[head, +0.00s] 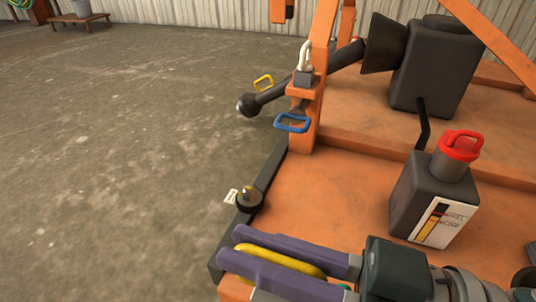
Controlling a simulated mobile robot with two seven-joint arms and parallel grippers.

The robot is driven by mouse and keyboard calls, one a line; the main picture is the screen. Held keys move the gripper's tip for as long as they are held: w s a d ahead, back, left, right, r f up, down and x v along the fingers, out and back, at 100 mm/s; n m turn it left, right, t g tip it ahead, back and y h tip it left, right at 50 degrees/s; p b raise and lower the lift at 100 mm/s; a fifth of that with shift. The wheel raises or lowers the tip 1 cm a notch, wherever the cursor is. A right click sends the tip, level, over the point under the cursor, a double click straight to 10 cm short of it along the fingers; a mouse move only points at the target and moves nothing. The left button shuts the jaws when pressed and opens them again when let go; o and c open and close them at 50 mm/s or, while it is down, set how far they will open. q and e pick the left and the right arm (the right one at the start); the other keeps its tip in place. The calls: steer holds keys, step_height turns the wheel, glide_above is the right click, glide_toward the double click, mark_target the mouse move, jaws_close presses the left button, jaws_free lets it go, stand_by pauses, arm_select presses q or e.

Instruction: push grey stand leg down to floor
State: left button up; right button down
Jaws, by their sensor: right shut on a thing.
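My right gripper (242,243) reaches in from the bottom right, over the near edge of the orange machine. Its two purple fingers are shut on a yellow handle (285,261), which shows as a rounded bar between them. No grey stand leg can be clearly made out; anything below the handle is hidden by my fingers and the frame edge. My left gripper is not in view.
The orange deck (320,205) carries a dark canister (412,205) with a red cap and a dark box-shaped unit (435,70). A dark ball-ended rod (270,97), a blue handle (292,124) and a small round knob (248,200) sit along its left side. Open concrete floor (110,170) lies left.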

step_height(320, 180, down, 11)
steer(key=b, duration=0.7)
steer(key=shift+r, duration=0.2)
steer(key=shift+s+d, duration=0.1)
steer(key=c, duration=1.2)
jaws_free()
steer(key=shift+f, duration=0.1)
steer(key=shift+c, duration=0.2)
steer(key=o, duration=0.4)
steer(key=shift+r, duration=0.2)
